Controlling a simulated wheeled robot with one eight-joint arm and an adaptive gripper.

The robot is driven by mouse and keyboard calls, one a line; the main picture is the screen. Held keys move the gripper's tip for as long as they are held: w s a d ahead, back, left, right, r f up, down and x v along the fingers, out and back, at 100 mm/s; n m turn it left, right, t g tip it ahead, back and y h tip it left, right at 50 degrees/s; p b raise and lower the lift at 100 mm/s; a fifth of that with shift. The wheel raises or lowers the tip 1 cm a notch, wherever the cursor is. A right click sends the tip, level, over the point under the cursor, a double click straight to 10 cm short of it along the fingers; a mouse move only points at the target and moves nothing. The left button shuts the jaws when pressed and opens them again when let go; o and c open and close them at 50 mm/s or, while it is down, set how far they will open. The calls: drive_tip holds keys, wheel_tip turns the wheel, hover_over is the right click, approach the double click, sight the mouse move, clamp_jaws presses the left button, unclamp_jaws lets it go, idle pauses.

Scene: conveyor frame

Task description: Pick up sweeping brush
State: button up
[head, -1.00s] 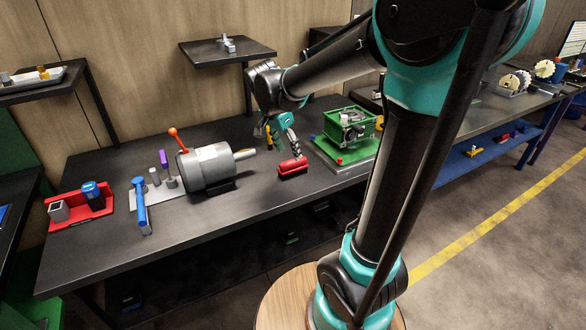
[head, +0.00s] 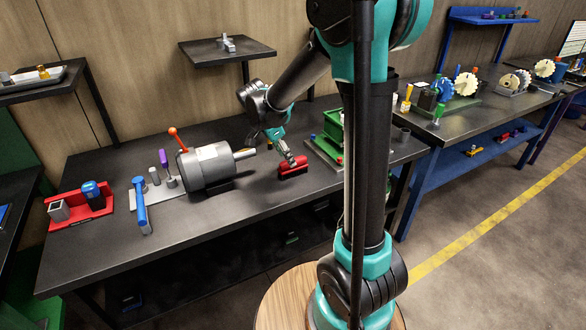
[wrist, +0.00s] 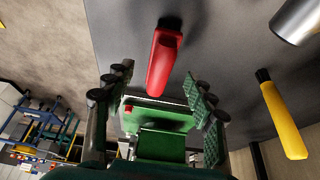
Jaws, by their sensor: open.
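The sweeping brush (head: 293,168), with a red body over a dark underside, lies on the dark workbench just right of the grey motor. In the wrist view its red body (wrist: 163,62) points down between my two fingers. My gripper (head: 289,158) is just above and behind the brush in the head view, tilted down toward it. In the wrist view my gripper (wrist: 162,85) is open, with one finger on each side of the red body's near end. I cannot tell whether a finger touches it. The bristles are mostly hidden.
The grey motor (head: 207,167) stands left of the brush. A green fixture (head: 331,131) stands close on the right, partly hidden by my arm. A yellow-handled tool (wrist: 284,122) lies nearby in the wrist view. The bench front (head: 262,200) is clear.

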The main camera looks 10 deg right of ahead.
drive_tip(key=shift+d+x, duration=0.15)
drive_tip(key=shift+x, duration=1.45)
drive_tip(key=shift+d+x, duration=0.1)
drive_tip(key=shift+x, duration=1.5)
drive_tip(key=shift+w+r, duration=0.1)
drive_tip(key=shift+w, duration=0.05)
drive_tip(key=shift+c, duration=0.6)
clamp_jaws()
drive_tip(key=shift+r, duration=0.2)
